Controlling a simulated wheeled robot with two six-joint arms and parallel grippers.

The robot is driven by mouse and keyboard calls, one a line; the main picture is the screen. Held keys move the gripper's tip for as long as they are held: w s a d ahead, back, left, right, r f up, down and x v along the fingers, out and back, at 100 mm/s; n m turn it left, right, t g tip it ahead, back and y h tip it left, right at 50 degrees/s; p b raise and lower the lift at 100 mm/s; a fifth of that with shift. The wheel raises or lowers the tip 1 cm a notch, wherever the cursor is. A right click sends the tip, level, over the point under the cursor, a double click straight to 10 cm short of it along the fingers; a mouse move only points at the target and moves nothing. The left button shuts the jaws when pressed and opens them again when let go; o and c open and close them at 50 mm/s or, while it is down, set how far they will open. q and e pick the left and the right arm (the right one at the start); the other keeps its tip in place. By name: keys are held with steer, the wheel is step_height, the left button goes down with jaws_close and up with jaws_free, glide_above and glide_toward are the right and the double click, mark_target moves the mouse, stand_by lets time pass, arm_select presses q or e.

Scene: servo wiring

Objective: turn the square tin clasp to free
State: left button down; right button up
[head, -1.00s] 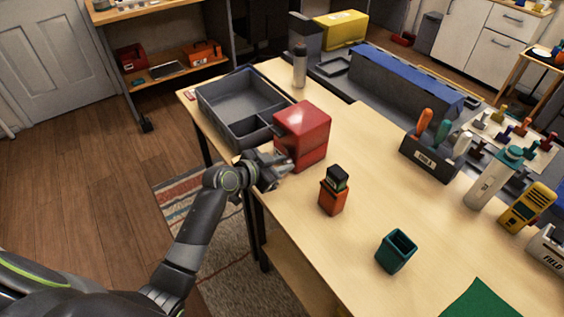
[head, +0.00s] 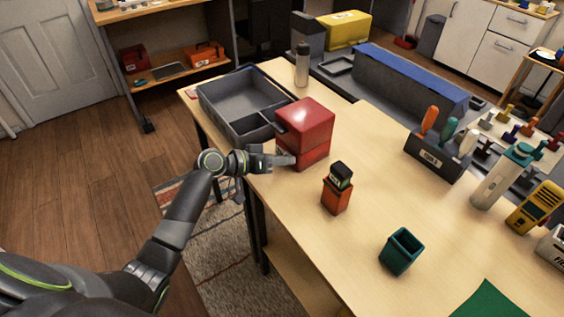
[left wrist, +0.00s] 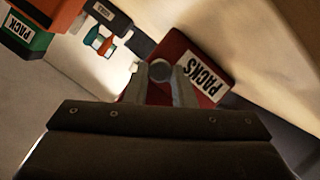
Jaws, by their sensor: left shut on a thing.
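The square tin is a red box (head: 306,122) on the wooden table in the head view, with a lid seam around it. In the left wrist view its red face (left wrist: 205,70) bears a white "PACKS" label. My left gripper (head: 285,160) is at the tin's near left face. In the left wrist view the gripper (left wrist: 160,82) has its fingers on a small round grey clasp (left wrist: 159,70) on the tin's front. The clasp is hidden by the fingers in the head view. My right gripper is not in view.
A grey divided tray (head: 215,105) stands behind the tin. An orange block with a dark top (head: 336,195) and a teal open cup (head: 401,252) stand to the right. A grey bottle (head: 302,70) is behind.

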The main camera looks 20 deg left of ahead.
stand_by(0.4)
arm_select(q)
steer(key=c, duration=1.2)
jaws_free()
steer(key=shift+c, duration=0.2)
steer(key=shift+a, duration=0.1)
steer(key=b+v, duration=0.3)
steer(key=v, duration=1.4)
steer(key=shift+a, duration=0.15)
